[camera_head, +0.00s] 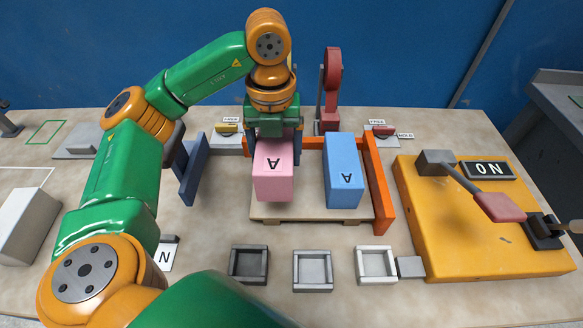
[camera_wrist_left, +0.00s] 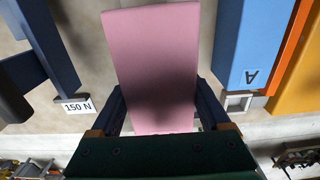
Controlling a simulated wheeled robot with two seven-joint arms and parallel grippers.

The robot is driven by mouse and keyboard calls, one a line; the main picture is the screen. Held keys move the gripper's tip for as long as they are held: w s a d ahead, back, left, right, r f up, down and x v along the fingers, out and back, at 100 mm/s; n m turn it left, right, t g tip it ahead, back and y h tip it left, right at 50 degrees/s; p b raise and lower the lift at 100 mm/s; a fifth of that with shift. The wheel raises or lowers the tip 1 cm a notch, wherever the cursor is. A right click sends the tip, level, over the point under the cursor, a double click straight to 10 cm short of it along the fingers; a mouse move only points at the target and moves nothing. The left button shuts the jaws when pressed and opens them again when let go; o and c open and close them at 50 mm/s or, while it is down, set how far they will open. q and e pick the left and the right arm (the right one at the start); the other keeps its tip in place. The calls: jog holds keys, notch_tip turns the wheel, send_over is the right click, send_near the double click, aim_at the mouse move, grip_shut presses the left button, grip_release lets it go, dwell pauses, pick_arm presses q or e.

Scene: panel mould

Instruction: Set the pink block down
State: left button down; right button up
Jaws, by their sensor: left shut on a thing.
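The pink block (camera_head: 274,172), marked A, is upright in the head view at the left part of a pale board (camera_head: 310,213). My left gripper (camera_head: 274,130) is shut on the block's upper end. The pink block (camera_wrist_left: 155,65) also fills the middle of the left wrist view, between the fingers. A blue block (camera_head: 344,172), also marked A, stands to its right on the board, with a gap between them. I cannot tell whether the pink block touches the board. My right gripper is not in view.
An orange frame (camera_head: 379,185) edges the board's right and back. A dark blue wall piece (camera_head: 193,170) stands left, apart from the pink block. A red upright clamp (camera_head: 331,90) is behind. Small square trays (camera_head: 312,270) lie in front. A yellow panel (camera_head: 480,245) with a lever is right.

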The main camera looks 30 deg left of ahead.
pick_arm(q)
jog(key=w+f, duration=0.1)
jog(key=f, duration=0.1)
jog(key=w+f+p, duration=0.1)
jog(key=w+f, duration=0.1)
jog(key=shift+w+d, duration=0.15)
jog(key=shift+w, duration=0.15)
notch_tip(320, 180, down, 2)
jog(key=shift+s+f+p, duration=0.1)
jog(key=shift+f+p, duration=0.15)
jog(key=shift+p, duration=0.2)
jog(key=shift+f, duration=0.35)
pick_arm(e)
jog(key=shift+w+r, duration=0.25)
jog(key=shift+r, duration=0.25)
pick_arm(q)
jog(key=shift+f, duration=0.15)
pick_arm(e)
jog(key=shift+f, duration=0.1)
